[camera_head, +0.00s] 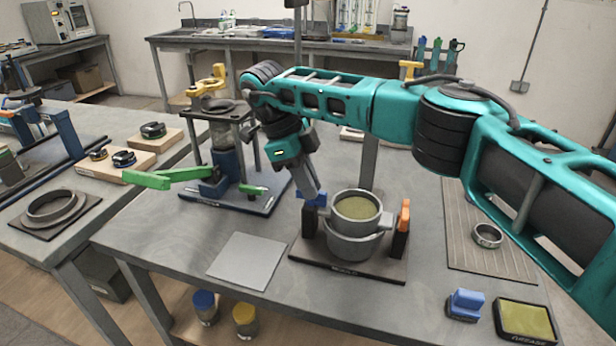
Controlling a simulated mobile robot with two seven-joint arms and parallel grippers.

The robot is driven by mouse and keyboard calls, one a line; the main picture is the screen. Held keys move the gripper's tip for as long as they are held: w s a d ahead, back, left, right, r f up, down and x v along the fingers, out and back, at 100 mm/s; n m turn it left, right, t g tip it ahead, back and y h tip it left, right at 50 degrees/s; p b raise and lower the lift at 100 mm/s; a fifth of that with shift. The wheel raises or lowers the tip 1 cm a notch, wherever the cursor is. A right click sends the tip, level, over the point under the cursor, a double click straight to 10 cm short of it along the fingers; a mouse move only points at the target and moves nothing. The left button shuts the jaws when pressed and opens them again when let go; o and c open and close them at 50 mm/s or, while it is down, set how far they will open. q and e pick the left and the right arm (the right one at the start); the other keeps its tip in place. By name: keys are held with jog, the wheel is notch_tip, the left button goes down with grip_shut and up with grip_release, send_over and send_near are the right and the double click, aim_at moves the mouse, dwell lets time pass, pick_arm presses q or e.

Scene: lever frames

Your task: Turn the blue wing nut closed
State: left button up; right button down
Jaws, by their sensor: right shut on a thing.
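The blue wing nut (316,201) sits on top of the left dark post (309,224) of a base plate (352,263) on the front table. My right gripper (312,192) comes down on it from above and is shut on it. The fingers partly hide the nut, so its exact angle cannot be told. A grey pot (352,245) with a yellowish filling stands between the two posts. An orange wing nut (405,214) tops the right post and stands upright. My left gripper is not in view.
A fixture with a green lever (180,178) and a yellow handle (208,82) stands to the left. A grey sheet (247,262) lies left of the plate. A metal ring (487,236), a blue block (465,304) and a grease tray (524,336) lie to the right.

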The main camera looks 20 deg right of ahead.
dwell(0.6)
jog(key=c, duration=1.2)
grip_release()
jog(key=shift+o, duration=0.2)
jog(key=shift+r, duration=0.1)
